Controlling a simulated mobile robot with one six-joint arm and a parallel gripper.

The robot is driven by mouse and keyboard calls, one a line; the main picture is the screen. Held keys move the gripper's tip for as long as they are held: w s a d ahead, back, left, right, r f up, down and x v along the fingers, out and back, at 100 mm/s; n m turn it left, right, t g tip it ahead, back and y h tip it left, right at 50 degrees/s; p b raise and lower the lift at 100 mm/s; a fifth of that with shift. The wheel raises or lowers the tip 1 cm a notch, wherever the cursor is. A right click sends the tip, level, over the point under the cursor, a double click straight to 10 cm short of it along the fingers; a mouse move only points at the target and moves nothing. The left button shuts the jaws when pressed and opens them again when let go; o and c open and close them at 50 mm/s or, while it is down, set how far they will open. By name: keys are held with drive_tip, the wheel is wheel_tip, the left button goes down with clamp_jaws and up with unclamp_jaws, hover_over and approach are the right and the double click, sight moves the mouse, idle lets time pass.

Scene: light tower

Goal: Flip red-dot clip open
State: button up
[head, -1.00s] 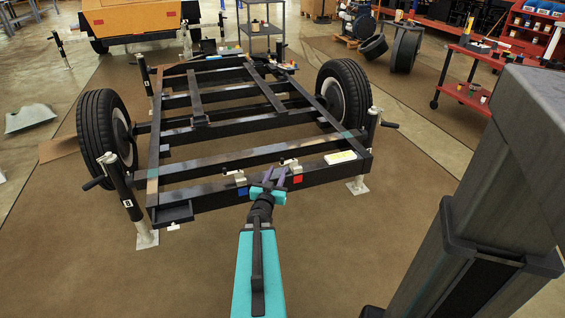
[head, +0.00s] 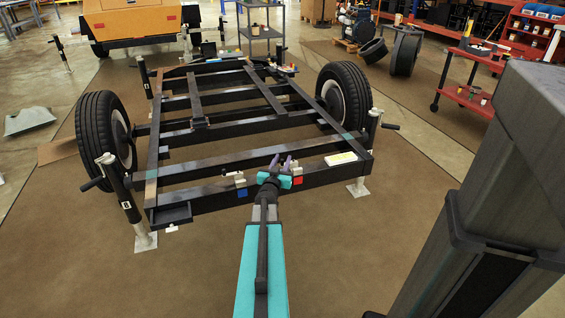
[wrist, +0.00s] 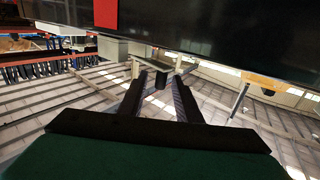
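The red marker (head: 297,181) is a small square on the front face of the black frame's front beam. It also shows at the top of the wrist view (wrist: 105,12). The pale red-dot clip (head: 295,169) sits on the beam above it, partly hidden by my gripper. My gripper (head: 280,161) is at the beam, just left of the red marker, its fingers pointing away. In the wrist view the two dark fingers (wrist: 158,78) stand apart, with a small dark part of the clip (wrist: 160,80) seen around the gap. Contact cannot be told.
A second pale clip (head: 240,179) stands above a blue marker (head: 242,193) to the left. A white-yellow item (head: 341,158) lies on the beam to the right. Jack stands and wheels flank the black frame (head: 200,202). Floor in front is clear.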

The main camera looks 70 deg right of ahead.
drive_tip(key=shift+d, duration=0.2)
clamp_jaws()
drive_tip(key=p, duration=0.1)
drive_tip(key=g+p, duration=0.1)
drive_tip(key=p, duration=0.1)
drive_tip(key=shift+w+d+r+m, duration=0.2)
drive_tip(key=shift+w+r+m, duration=0.05)
drive_tip(key=shift+r+m, duration=0.05)
drive_tip(key=g+p, duration=0.1)
drive_tip(key=p, duration=0.2)
drive_tip(key=m+g+p, duration=0.1)
drive_tip(key=p, duration=0.1)
drive_tip(key=m+g+p, duration=0.1)
drive_tip(key=p, duration=0.2)
drive_tip(key=shift+w+d+f+p, duration=0.1)
drive_tip(key=shift+w+d+p, duration=0.15)
drive_tip(key=shift+w+p, duration=0.05)
drive_tip(key=shift+f, duration=0.1)
idle(0.3)
unclamp_jaws()
